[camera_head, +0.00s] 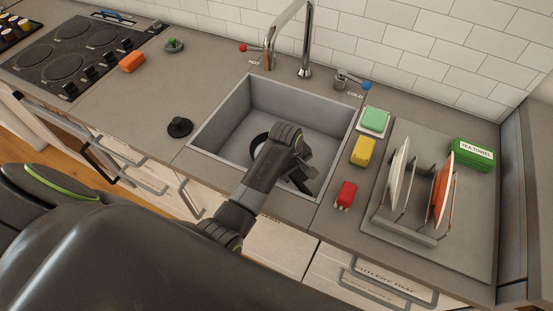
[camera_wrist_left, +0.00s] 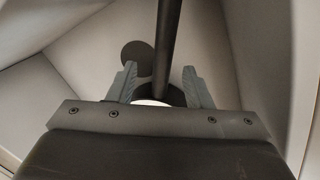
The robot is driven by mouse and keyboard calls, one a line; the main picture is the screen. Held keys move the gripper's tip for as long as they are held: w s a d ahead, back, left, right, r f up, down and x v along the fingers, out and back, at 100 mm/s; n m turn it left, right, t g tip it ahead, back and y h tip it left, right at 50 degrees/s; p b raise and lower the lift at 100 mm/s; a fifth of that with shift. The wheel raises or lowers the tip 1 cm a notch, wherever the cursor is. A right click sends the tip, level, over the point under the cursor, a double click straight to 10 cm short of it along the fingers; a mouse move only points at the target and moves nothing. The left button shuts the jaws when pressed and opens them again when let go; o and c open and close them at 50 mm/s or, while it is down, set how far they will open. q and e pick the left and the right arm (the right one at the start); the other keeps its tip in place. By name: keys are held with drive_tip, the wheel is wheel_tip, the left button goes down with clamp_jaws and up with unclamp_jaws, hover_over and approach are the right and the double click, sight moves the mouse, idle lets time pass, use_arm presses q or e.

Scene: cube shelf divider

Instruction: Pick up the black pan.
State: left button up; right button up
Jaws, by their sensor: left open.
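A black pan (camera_head: 255,146) lies in the sink basin (camera_head: 234,128), mostly hidden behind my left arm. A dark curved rim with something white inside shows at the arm's left side. My left gripper (camera_head: 302,172) reaches down into the basin. In the left wrist view, its two fingers (camera_wrist_left: 160,70) are apart, and a long dark bar (camera_wrist_left: 166,40), which looks like the pan's handle, runs between them. The bar ends near a dark rounded part with a white patch beside it. I cannot tell whether the fingers touch the bar. My right gripper is not in view.
The faucet (camera_head: 303,45) rises behind the basin. Right of it stand a green dish (camera_head: 375,120), yellow (camera_head: 362,151) and red (camera_head: 346,194) items, and a dish rack (camera_head: 400,228) with plates. A black stopper (camera_head: 180,127) lies left. The basin walls surround my gripper.

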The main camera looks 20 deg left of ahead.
sight(295, 177)
use_arm(q)
drive_tip(key=shift+w+d+f+p, duration=0.1)
drive_tip(key=shift+w+f+p, duration=0.05)
drive_tip(key=shift+f, duration=1.25)
drive_tip(key=shift+w+d+f+p, duration=0.1)
drive_tip(key=shift+w+f+p, duration=0.05)
drive_tip(key=shift+f, duration=1.25)
clamp_jaws()
drive_tip(key=shift+w+a+r, duration=0.1)
